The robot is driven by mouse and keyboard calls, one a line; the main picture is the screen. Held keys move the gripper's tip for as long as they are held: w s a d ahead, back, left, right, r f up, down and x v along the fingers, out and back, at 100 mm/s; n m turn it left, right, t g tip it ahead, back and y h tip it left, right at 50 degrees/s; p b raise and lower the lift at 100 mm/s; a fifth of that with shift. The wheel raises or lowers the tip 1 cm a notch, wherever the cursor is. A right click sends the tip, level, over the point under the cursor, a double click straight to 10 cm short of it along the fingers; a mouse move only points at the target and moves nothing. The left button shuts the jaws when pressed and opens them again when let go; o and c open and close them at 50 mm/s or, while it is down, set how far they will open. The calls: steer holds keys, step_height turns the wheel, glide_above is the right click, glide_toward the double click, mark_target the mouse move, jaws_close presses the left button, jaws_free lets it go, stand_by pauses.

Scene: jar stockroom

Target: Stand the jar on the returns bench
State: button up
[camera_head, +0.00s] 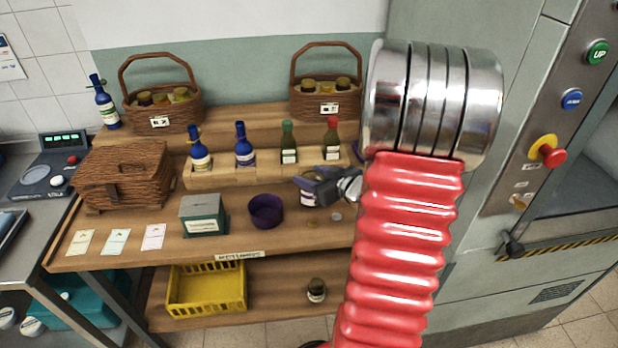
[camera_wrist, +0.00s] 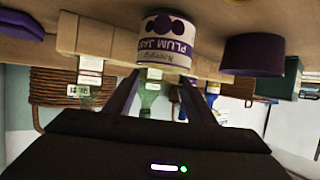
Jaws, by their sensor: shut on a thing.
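My gripper (camera_head: 312,186) is at the right part of the wooden bench (camera_head: 190,250), just above its top. It is shut on a jar (camera_head: 308,199) with a pale label reading plum jam. The jar shows in the wrist view (camera_wrist: 165,45) between my fingers (camera_wrist: 165,98), its base close to the bench top; I cannot tell whether it touches. The wrist picture is upside down. My red sleeved arm hides the bench's right end. The sign (camera_head: 239,256) on the bench's front edge is too small to read surely.
A purple bowl (camera_head: 266,210) stands just left of the jar, then a green box (camera_head: 203,215). Behind is a wooden rack (camera_head: 217,179) with several bottles. A wicker hamper (camera_head: 122,175) stands left. A yellow crate (camera_head: 207,287) and a small jar (camera_head: 316,290) sit on the lower shelf.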

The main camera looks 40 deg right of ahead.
steer(key=o, duration=1.2)
steer(key=shift+o, duration=0.2)
steer(key=v, duration=1.2)
